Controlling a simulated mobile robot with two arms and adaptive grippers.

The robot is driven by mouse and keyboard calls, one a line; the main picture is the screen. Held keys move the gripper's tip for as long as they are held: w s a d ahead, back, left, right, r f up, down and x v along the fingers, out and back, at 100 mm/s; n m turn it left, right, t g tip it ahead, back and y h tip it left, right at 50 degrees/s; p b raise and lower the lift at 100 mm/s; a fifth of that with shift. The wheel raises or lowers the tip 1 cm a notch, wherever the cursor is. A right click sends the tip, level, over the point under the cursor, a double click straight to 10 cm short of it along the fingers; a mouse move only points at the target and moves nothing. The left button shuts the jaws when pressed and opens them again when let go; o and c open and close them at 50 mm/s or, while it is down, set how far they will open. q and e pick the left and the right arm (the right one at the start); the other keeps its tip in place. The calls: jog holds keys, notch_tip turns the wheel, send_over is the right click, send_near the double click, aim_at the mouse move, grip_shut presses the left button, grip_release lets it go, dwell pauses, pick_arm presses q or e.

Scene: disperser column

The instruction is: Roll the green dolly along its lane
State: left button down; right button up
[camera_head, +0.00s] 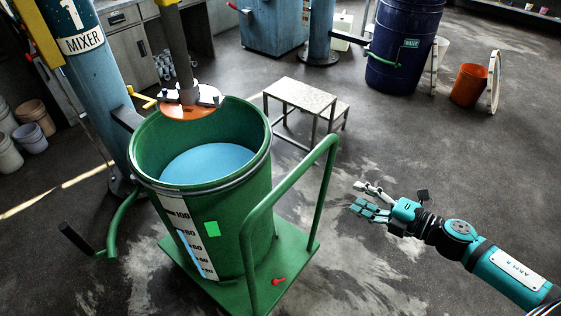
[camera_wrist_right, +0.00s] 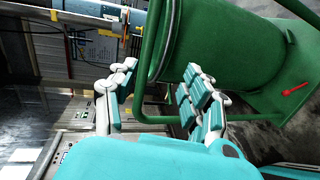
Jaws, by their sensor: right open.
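The green dolly (camera_head: 234,297) stands on the floor in the head view, with a tall green tube handle (camera_head: 287,183) on its right side. A green drum (camera_head: 225,236) with light blue liquid (camera_head: 208,162) rests on its deck. A red pedal-like part (camera_head: 278,281) sits on the deck near the handle. My right gripper (camera_head: 364,198) is open and empty, to the right of the handle and apart from it in the head view. In the right wrist view, the handle tube (camera_wrist_right: 158,95) passes between or behind the spread fingers (camera_wrist_right: 160,88); contact cannot be told. My left gripper is not in view.
The mixer column (camera_head: 92,90) stands left of the drum, its orange disc (camera_head: 187,110) over the drum's opening. A step stool (camera_head: 300,97) stands behind. A blue water drum (camera_head: 402,50) and orange bucket (camera_head: 467,85) are at the back right. Floor between is clear.

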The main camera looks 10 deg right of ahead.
aim_at(302, 174)
jog(key=shift+n+g+y, duration=0.3)
jog(key=shift+n+y, duration=0.2)
jog(key=shift+n, duration=0.2)
jog(key=p+x, duration=0.1)
jog(key=x, duration=0.5)
jog(key=a+r+p+x, duration=0.1)
jog(key=p+x, duration=0.1)
jog(key=x, duration=0.4)
jog(key=r+p+x, duration=0.1)
jog(key=x, duration=0.5)
jog(key=shift+s+a+r, duration=0.1)
jog(key=shift+s+a, duration=0.1)
jog(key=shift+s, duration=0.05)
grip_shut()
